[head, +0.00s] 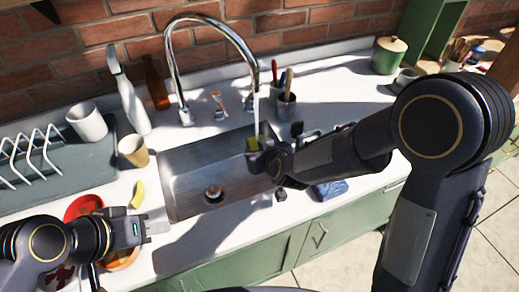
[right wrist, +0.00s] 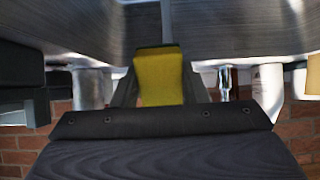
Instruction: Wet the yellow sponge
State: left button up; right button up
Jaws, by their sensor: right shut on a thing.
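The yellow sponge (head: 252,144) is held over the right part of the metal sink (head: 190,160), under the curved chrome faucet (head: 213,22). My right gripper (head: 256,150) is shut on the sponge, which also shows between the fingers in the right wrist view (right wrist: 158,77). A thin pale stream, like running water, comes down from the spout and meets the sponge in both views. My left gripper (head: 158,228) is at the lower left, in front of the sink, with no thing seen in it; its finger gap is not clear.
A red bowl (head: 83,207) is near my left arm. A utensil cup (head: 286,107) and blue cloth (head: 330,189) are on the right.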

dwell(0.4)
jog(key=s+d+r+p, duration=0.1)
jog(key=s+d+r, duration=0.2)
jog(key=d+r, duration=0.2)
jog(key=shift+s+d, duration=0.15)
jog(key=shift+d, duration=1.3)
